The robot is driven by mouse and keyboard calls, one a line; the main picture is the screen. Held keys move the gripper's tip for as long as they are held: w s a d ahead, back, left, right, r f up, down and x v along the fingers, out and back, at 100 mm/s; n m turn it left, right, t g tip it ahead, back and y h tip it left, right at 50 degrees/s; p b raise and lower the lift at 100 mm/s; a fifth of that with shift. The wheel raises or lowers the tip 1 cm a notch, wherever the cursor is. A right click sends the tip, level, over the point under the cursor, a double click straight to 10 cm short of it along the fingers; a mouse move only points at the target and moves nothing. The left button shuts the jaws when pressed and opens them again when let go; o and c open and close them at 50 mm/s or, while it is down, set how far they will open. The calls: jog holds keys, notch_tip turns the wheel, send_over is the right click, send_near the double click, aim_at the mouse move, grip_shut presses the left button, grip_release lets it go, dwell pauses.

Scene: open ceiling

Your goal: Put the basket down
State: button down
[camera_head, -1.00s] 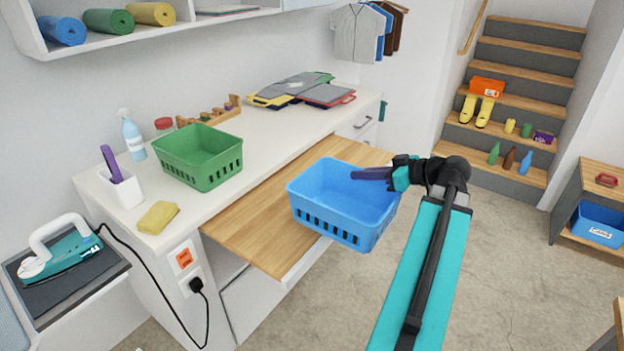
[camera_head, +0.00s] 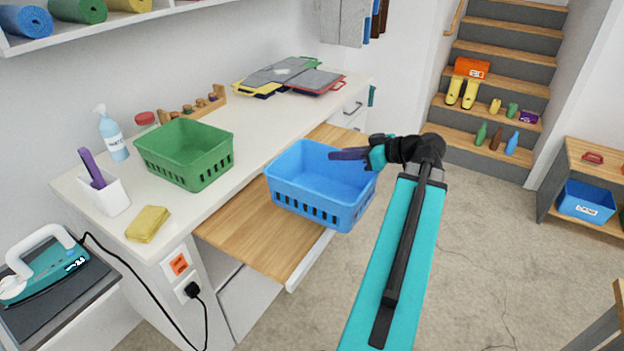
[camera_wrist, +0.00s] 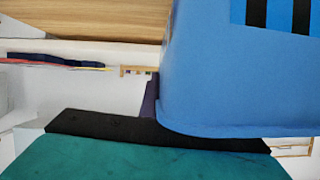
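The blue basket (camera_head: 318,200) is upright over the pull-out wooden board (camera_head: 248,232), near its front edge. I cannot tell whether its bottom touches the board. My gripper (camera_head: 347,154) reaches in from the right, with its purple fingers at the basket's right rim. It appears shut on that rim, though the far finger is hidden. In the wrist view the basket's blue wall (camera_wrist: 235,85) fills the right side, close to a purple finger (camera_wrist: 150,97). The wooden board (camera_wrist: 90,18) shows at the top of that view.
A green basket (camera_head: 185,155), a spray bottle (camera_head: 112,135), a white cup (camera_head: 104,195) and a yellow sponge (camera_head: 148,224) stand on the white counter. An iron (camera_head: 42,265) is at the left. The board's left part is bare. Another blue bin (camera_head: 587,203) sits on the right shelf.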

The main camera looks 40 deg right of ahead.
jog(key=shift+d, duration=0.15)
jog(key=w+d+p, duration=0.1)
jog(key=w+d, duration=0.3)
jog(key=w, duration=0.2)
jog(key=w+d+f+p, duration=0.1)
jog(key=w+d+p, duration=0.1)
jog(key=w+d, duration=0.2)
jog(key=w, duration=0.3)
jog(key=shift+w+d+f, duration=0.15)
jog(key=shift+d+f, duration=0.1)
jog(key=shift+f, duration=0.05)
dwell(0.3)
notch_tip(320, 180, down, 3)
jog(key=shift+f+p, duration=0.2)
jog(key=shift+p, duration=0.65)
jog(key=shift+f, duration=0.2)
jog(key=c, duration=2)
grip_release()
